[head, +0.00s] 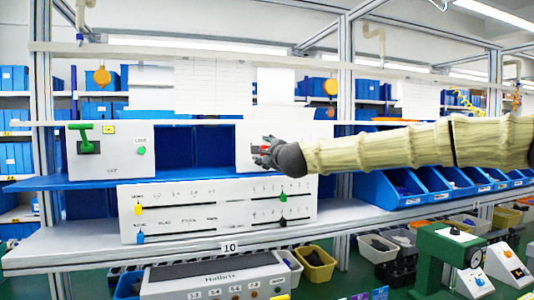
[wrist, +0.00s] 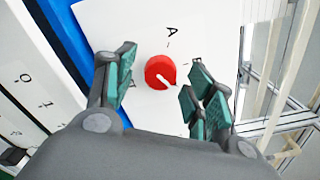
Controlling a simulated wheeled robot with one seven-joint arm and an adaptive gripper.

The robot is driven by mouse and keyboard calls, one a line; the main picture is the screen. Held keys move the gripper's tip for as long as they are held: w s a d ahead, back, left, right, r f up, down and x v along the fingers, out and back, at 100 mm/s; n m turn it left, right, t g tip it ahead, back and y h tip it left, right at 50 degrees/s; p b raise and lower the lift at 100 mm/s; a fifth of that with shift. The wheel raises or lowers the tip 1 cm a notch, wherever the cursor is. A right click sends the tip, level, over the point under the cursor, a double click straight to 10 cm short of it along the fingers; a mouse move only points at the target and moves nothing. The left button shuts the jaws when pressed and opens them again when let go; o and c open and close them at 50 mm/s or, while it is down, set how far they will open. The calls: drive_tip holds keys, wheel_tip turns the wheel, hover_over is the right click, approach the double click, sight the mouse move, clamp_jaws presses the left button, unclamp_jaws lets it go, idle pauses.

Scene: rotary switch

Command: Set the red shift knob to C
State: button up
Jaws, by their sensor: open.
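The red shift knob (wrist: 160,72) is round and sits on a white panel (wrist: 198,25) in the wrist view. Its white pointer line runs toward the lower right of that picture. A letter A stands above the knob; other letters are partly hidden by my fingers or unreadable. My gripper (wrist: 160,83) is open, one finger on each side of the knob, with visible gaps to it. In the head view my gripper (head: 266,152) is in front of the white box (head: 244,133), with a bit of the red knob (head: 265,149) showing between its fingers.
A white box with a green lever (head: 84,140) stands left on the blue shelf (head: 60,183). A slider panel (head: 215,208) sits below. Blue bins (head: 390,190) line the shelf to the right, beneath my arm.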

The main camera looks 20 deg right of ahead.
drive_tip(key=s, duration=1.1)
drive_tip(key=shift+s+d, duration=0.25)
drive_tip(key=shift+s, duration=0.15)
drive_tip(key=shift+d, duration=0.1)
